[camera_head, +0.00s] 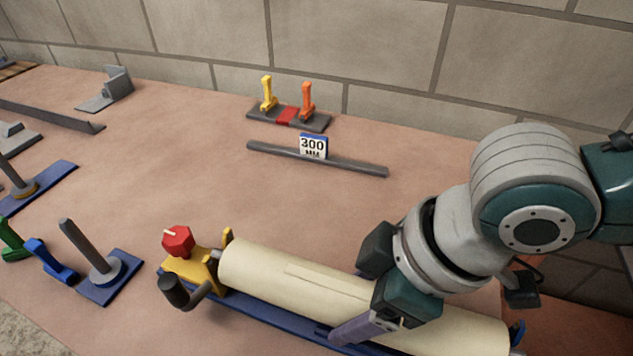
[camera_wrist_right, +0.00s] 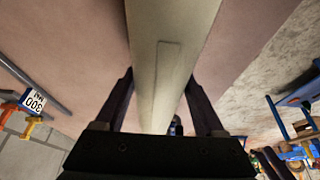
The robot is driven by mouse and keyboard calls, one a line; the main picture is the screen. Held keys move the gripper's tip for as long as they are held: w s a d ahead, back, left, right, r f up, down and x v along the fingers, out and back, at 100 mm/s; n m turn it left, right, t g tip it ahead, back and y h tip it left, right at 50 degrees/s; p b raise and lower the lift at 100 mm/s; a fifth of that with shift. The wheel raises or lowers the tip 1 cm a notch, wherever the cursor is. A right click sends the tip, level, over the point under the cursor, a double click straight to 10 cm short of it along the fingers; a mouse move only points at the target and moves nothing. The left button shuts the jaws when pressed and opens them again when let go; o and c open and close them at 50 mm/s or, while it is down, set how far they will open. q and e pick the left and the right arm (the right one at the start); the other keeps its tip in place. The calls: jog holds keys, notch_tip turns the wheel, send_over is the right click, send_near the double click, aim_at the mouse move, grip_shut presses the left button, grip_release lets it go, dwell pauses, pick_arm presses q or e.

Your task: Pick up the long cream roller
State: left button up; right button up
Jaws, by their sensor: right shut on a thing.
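The long cream roller (camera_head: 300,277) lies along a blue base (camera_head: 255,308) at the bottom of the head view, its left end at a yellow bracket (camera_head: 199,272) with a red knob. My right gripper (camera_head: 362,312) reaches over the roller from the right, with its fingers on either side of it, shut on it. In the right wrist view the roller (camera_wrist_right: 170,50) runs between the two dark fingers (camera_wrist_right: 160,100). Whether the roller is raised off its base I cannot tell. My left gripper is not in view.
A grey bar with a "300 MM" sign (camera_head: 313,147) lies behind the roller. Farther back stands a base with yellow and orange levers (camera_head: 288,113) near the brick wall. A blue plate with a grey post (camera_head: 100,270) stands at left.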

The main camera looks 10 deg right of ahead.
grip_shut()
dwell(0.3)
jog(key=shift+r, duration=0.2)
